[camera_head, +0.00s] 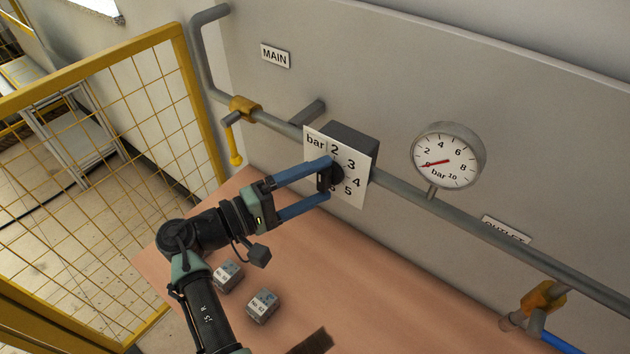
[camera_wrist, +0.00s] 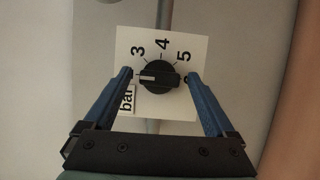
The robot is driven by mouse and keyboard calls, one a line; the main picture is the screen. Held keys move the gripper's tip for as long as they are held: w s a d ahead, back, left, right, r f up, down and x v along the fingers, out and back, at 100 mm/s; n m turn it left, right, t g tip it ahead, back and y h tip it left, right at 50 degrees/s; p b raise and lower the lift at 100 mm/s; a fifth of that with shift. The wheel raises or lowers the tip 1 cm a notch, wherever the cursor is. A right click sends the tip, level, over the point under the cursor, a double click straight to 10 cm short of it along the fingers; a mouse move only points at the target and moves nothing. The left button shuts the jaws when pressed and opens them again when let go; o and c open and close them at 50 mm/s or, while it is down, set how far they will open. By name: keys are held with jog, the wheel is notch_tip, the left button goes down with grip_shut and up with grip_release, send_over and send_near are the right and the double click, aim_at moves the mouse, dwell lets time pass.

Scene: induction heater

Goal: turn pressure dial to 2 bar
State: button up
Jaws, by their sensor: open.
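The pressure dial is a black round knob with a raised grip bar on a white plate (camera_head: 318,156) marked "bar" and numbers; the knob (camera_wrist: 158,77) also shows in the wrist view. Its white pointer mark points left there, toward a spot covered by my left fingertip. The 3, 4 and 5 are readable in that view; the 2 reads in the head view. My gripper (camera_head: 329,178) is open, its blue fingers on either side of the knob, with gaps visible in the wrist view (camera_wrist: 158,74). The pressure gauge (camera_head: 447,157) has its red needle near 0.
A grey pipe (camera_head: 400,188) runs along the wall. A yellow-handled valve (camera_head: 235,150) is left of the dial; another yellow valve (camera_head: 540,298) is at lower right. Two small labelled blocks (camera_head: 228,276) (camera_head: 262,305) sit on the table (camera_head: 380,290). A yellow mesh fence (camera_head: 140,110) stands left.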

jog(key=b+v, duration=0.4)
jog(key=v, duration=0.9)
jog(key=shift+b, duration=0.35)
jog(key=shift+d, duration=0.1)
